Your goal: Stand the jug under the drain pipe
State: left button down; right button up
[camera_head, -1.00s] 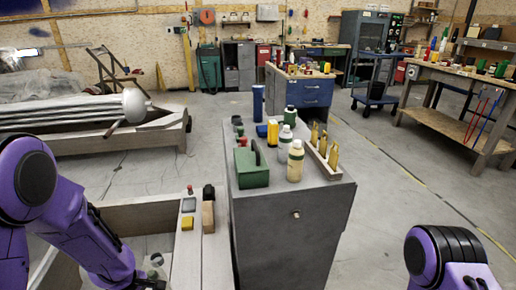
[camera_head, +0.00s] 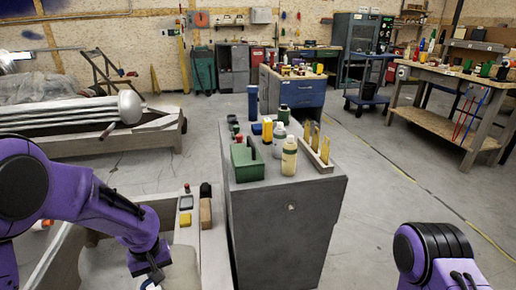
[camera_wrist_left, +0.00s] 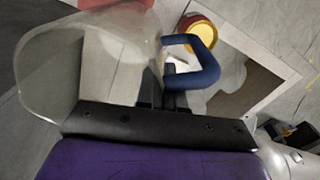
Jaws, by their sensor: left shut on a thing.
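The jug (camera_wrist_left: 60,65) is a clear, see-through vessel in the left part of the left wrist view, with a blue looped handle (camera_wrist_left: 205,68) on its right. My left gripper (camera_wrist_left: 163,98) is shut on the handle, near its lower end. In the head view my left gripper (camera_head: 152,278) is at the bottom edge, over the low wooden frame, and the jug is hard to make out there. I cannot pick out the drain pipe for certain in either view. My right gripper is outside the frames; only the right arm shows.
A grey cabinet (camera_head: 285,225) with bottles and a green box (camera_head: 246,165) on top stands right of my left arm. A ledge (camera_head: 206,240) with small items lies between. A red and yellow round thing (camera_wrist_left: 198,30) is near the handle. Floor right of the cabinet is clear.

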pick_arm(q)
jog(key=w+d+r+m, duration=0.6)
jog(key=w+d+r, duration=0.3)
jog(key=w+r, duration=0.1)
jog(key=s+r+p, duration=0.8)
jog(key=r+p, duration=0.4)
jog(key=p, duration=0.2)
jog(key=shift+s+a+p, duration=0.25)
jog(key=shift+a+p, duration=0.1)
jog(key=shift+p, duration=0.05)
jog(key=shift+d, duration=0.15)
